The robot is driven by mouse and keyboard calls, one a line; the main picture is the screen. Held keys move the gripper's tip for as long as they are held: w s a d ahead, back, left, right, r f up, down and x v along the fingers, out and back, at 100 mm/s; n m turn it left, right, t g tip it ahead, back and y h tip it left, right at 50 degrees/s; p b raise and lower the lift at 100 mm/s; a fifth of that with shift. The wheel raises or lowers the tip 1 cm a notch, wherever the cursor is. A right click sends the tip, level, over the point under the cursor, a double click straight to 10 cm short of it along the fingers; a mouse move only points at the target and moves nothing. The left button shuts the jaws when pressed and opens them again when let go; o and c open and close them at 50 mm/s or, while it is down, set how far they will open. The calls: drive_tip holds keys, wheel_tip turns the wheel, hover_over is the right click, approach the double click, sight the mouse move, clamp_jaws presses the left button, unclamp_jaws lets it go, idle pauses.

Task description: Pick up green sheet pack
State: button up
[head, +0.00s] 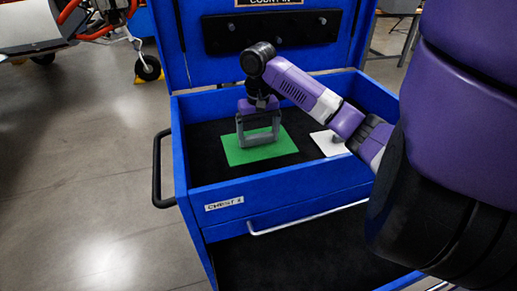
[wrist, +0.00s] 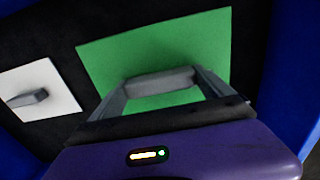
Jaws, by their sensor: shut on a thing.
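The green sheet pack (head: 278,151) lies flat on the black floor of the blue chest's top compartment. My gripper (head: 258,141) is directly above it, pointing down, with its fingertips at the sheet's middle. In the wrist view the green sheet pack (wrist: 120,55) spreads beyond the fingers, and my gripper (wrist: 160,82) is closed on a grey block-like part at its middle, which looks like its handle. The fingers partly hide that part. I cannot see any gap under the sheet.
A white sheet with a grey grip (head: 325,146) lies to the right in the same compartment, and it also shows in the wrist view (wrist: 60,95). The blue chest walls (head: 270,182) surround the compartment. The raised lid (head: 345,55) stands behind. An open lower drawer is in front.

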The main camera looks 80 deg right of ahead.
sight(258, 135)
wheel_tip(258, 135, up, 13)
drive_tip(key=p, duration=0.1)
